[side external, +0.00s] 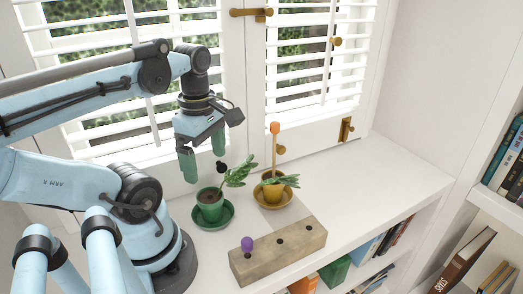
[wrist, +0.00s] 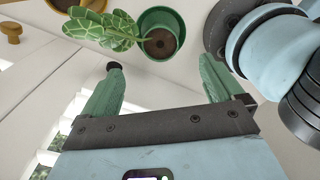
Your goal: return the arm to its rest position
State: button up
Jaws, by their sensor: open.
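My gripper (side external: 203,165) hangs above the green pot (side external: 209,196), fingers pointing down. Its two green fingers are apart, and nothing shows held between them. In the wrist view my gripper (wrist: 160,64) also shows its fingers spread, with the green pot (wrist: 160,47) beyond the fingertips. A small black knob (side external: 222,167) is close to the fingertips, above the green pot's right side. In the wrist view the black knob (wrist: 114,65) overlaps the left fingertip; I cannot tell whether they touch. What supports the knob is unclear.
A leafy plant (side external: 238,173) leans right from the green pot. A yellow pot (side external: 273,191) holds an orange-topped stick (side external: 275,145). A wooden block (side external: 262,264) carries a purple-topped peg (side external: 247,244). Shuttered windows (side external: 190,60) stand behind. The right shelf top (side external: 390,175) is clear.

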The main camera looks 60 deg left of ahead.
aim_at(210, 196)
jog(key=shift+f, duration=5.45)
jog(key=shift+r, duration=1.6)
notch_tip(210, 196, up, 9)
jog(key=n, duration=0.7)
